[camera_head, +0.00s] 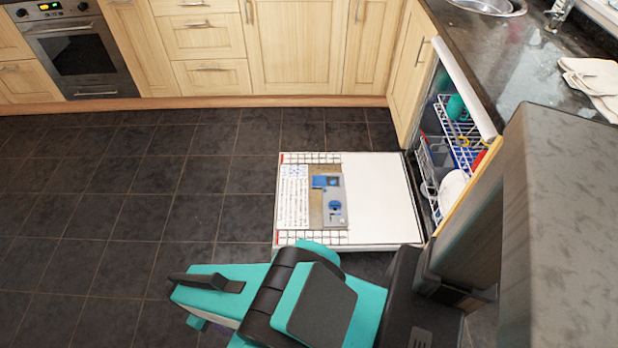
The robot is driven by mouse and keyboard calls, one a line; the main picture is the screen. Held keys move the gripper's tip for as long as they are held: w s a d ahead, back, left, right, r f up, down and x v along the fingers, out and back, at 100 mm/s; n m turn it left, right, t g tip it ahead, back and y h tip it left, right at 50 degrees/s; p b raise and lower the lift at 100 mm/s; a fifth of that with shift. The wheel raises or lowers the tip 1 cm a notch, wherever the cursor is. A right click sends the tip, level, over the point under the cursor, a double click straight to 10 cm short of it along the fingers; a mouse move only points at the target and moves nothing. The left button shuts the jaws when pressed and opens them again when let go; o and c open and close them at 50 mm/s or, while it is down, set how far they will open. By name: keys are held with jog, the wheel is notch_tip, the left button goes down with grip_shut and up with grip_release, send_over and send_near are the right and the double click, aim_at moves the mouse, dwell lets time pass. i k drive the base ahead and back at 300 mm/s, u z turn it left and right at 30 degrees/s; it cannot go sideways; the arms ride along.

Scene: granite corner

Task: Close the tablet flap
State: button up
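The dishwasher door (385,190) is folded down flat, its white inner face up. The detergent unit (313,212) is set into that face, left of its middle. It has a blue piece (325,182), which looks like the tablet flap, and a round blue cap (335,206). The flap's angle is too small to make out. My teal and black arm crosses the bottom of the picture, on the near side of the door. A black bar at its left end seems to be part of my gripper (207,282); its fingertips cannot be made out. It is left of and nearer than the detergent unit, apart from it.
The open dishwasher's racks (440,155) hold dishes at the right. A dark worktop (510,65) with a sink (488,5) runs above. An oven (80,58) and wooden cabinets (300,45) line the back. The dark tiled floor (130,180) left of the door is clear.

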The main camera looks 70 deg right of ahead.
aim_at(318, 180)
jog(key=u, duration=0.25)
jog(key=k, duration=0.8)
jog(key=u, duration=0.65)
jog(key=k, duration=0.4)
jog(key=z, duration=0.45)
jog(key=i, duration=0.95)
jog(key=z, duration=0.85)
jog(key=i, duration=1.2)
jog(key=z, duration=0.15)
